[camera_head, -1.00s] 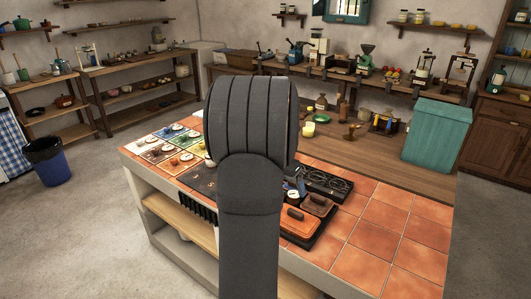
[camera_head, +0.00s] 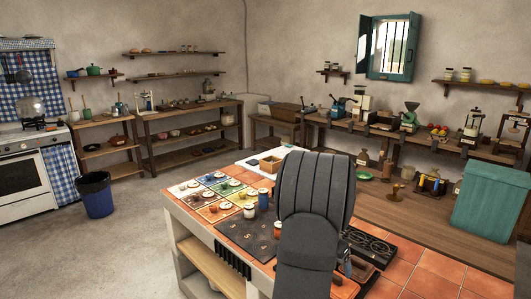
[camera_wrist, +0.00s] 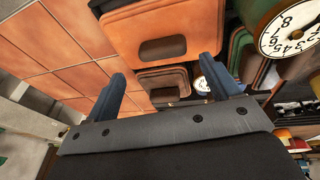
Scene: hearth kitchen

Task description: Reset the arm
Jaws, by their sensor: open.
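My gripper (camera_wrist: 170,90) shows in the wrist view with its two blue-grey fingers wide apart and nothing between them. I cannot tell the exact height. In the head view my dark grey arm rises in front of the tiled island (camera_head: 400,272) and hides the gripper and part of the counter.
A round dial with numerals (camera_wrist: 290,38) lies at the upper right of the wrist view. A blue bin (camera_head: 96,195) stands on open floor.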

